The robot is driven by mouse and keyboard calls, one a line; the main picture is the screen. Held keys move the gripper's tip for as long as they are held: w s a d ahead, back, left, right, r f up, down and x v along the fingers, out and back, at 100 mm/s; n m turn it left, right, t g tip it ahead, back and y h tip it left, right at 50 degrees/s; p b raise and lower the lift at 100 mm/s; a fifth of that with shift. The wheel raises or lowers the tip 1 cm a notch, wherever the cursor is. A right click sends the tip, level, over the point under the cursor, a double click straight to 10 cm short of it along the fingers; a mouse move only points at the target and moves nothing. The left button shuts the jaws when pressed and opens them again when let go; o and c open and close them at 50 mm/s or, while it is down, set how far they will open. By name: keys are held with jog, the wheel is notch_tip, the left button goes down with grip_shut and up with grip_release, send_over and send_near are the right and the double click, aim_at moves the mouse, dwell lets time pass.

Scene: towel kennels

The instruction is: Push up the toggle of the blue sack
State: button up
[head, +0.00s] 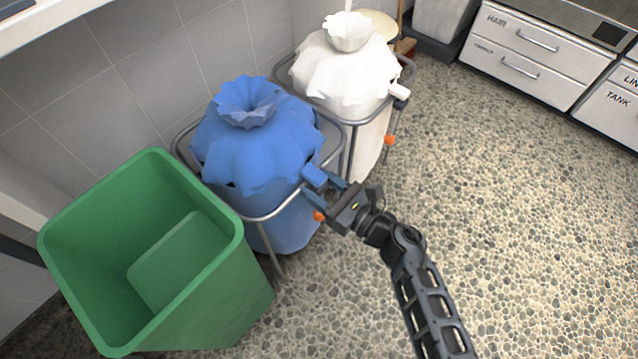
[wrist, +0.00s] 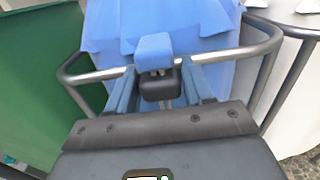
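The blue sack (head: 285,150) hangs in a grey metal frame, its gathered top closed in a ruffle. It fills the upper middle of the wrist view (wrist: 215,18). Its toggle, a blue block (head: 314,177), sits at the sack's front by the frame rail. In the wrist view the toggle (wrist: 154,47) stands above a black block (wrist: 160,85), with thin cords between them. My gripper (head: 323,188) is at the toggle with its fingers apart. In the wrist view one finger is on each side of the black block, below the blue one. Finger contact cannot be told.
An open green bin (head: 215,300) stands left of the sack. A white sack (head: 345,75) in a similar frame stands behind and to the right. An orange piece (head: 319,216) hangs below my gripper. Drawers (head: 530,50) line the back right. The pebbled floor (head: 500,220) is clear.

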jog(key=shift+o, duration=1.3)
jog(key=shift+d, duration=0.1)
jog(key=p+v, duration=0.1)
jog(key=v, duration=0.6)
jog(key=shift+s+d, duration=0.25)
jog(key=shift+c, duration=0.4)
